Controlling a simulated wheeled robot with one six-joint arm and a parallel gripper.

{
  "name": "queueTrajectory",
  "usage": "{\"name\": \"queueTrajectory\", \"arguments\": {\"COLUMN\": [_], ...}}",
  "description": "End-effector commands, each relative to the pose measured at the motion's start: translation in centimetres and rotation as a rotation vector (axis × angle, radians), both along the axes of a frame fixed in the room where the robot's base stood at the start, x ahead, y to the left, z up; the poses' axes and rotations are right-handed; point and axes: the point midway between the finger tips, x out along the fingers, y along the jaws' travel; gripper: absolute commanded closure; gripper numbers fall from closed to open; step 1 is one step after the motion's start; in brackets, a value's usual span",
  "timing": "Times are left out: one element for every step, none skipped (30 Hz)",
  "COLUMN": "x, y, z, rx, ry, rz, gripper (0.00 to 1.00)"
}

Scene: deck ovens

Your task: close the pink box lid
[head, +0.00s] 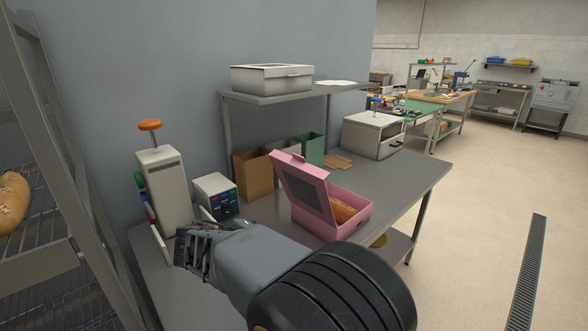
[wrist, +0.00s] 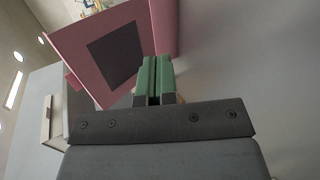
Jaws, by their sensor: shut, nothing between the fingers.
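The pink box (head: 352,222) stands on the steel table, with something orange-yellow inside. Its pink lid (head: 303,191) is open and stands up tilted, with a dark grey panel in it. The lid (wrist: 75,48) fills the upper left of the wrist view. My gripper (head: 190,249) is over the table's left part, to the left of the box in the head view. In the wrist view its green fingers (wrist: 157,68) are together and empty, and overlap the lid's edge in the picture. I cannot tell whether they touch it.
A white dispenser with an orange knob (head: 163,185) and a small control box (head: 215,196) stand left of the pink box. Paper bags (head: 254,173) stand behind it. A white oven-like unit (head: 372,136) is at the back right. The table (head: 400,187) right of the box is clear.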

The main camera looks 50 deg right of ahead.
Motion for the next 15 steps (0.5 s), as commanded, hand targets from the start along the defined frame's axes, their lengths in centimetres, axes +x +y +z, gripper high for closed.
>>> {"name": "queueTrajectory", "arguments": {"x": [1.0,1.5,2.3,2.9,3.5,4.3,4.9,5.4,6.1,6.5,6.9,7.3,7.6,7.9,8.1], "y": [-1.5,-2.2,-3.0,-3.5,-3.8,-4.2,-4.4,-4.5,-4.6,-4.6,-4.6,-4.6,-4.6,-4.6,-4.7], "z": [0.5,1.2,2.1,2.7,3.3,4.1,4.5,4.9,5.4,5.8,6.0,6.4,6.6,6.8,7.0], "rx": [-0.126,-0.203,-0.299,-0.368,-0.433,-0.512,-0.566,-0.615,-0.675,-0.713,-0.747,-0.787,-0.810,-0.830,-0.852], "ry": [0.025,0.033,0.038,0.041,0.040,0.037,0.034,0.029,0.023,0.018,0.012,0.005,0.001,-0.003,-0.007], "rz": [-0.012,-0.013,-0.013,-0.010,-0.006,0.002,0.009,0.016,0.026,0.033,0.040,0.050,0.055,0.061,0.067], "gripper": [1.00,1.00,1.00,1.00,1.00,1.00,1.00,1.00,1.00,1.00,1.00,1.00,1.00,1.00,1.00]}}
